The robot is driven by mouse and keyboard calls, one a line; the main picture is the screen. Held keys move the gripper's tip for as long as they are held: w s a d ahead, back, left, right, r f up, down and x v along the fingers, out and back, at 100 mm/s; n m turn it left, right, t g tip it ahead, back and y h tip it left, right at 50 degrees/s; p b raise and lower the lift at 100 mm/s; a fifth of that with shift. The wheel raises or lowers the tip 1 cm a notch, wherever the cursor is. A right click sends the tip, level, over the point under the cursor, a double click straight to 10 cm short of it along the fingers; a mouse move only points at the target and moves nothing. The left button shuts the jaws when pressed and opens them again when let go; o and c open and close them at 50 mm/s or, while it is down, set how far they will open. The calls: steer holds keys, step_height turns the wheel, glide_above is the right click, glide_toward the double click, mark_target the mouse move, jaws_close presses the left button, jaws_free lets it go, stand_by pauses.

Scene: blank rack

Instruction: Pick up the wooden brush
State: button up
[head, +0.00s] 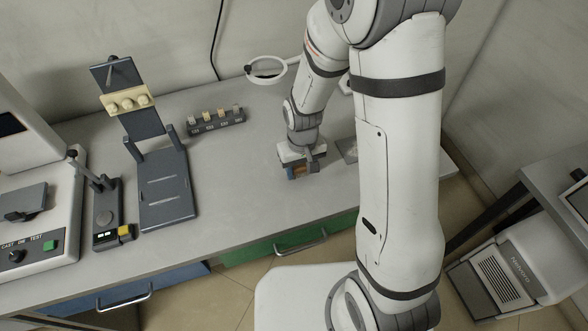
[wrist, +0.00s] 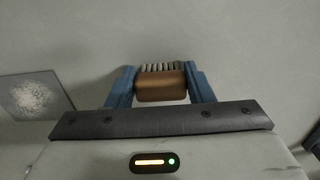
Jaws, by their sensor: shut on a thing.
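The wooden brush (wrist: 161,86) shows in the wrist view as a brown block with a row of pale bristles along its far side. My gripper (wrist: 160,88) has its two blue fingers on either side of the brush and is shut on it. In the head view my gripper (head: 298,172) is low over the grey table, right of its middle, with a small brown part of the brush (head: 300,171) showing between the fingers. I cannot tell whether the brush touches the table.
A grey plate with a pale speckled patch (wrist: 35,97) lies left of my gripper in the wrist view. On the table are a dark rack with small blocks (head: 216,121), a dark stand (head: 166,188) and a ring on an arm (head: 267,77). The table's front middle is clear.

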mark_target(301, 167)
steer(key=shift+c, duration=1.2)
step_height(301, 167, up, 10)
steer(key=shift+r, duration=0.1)
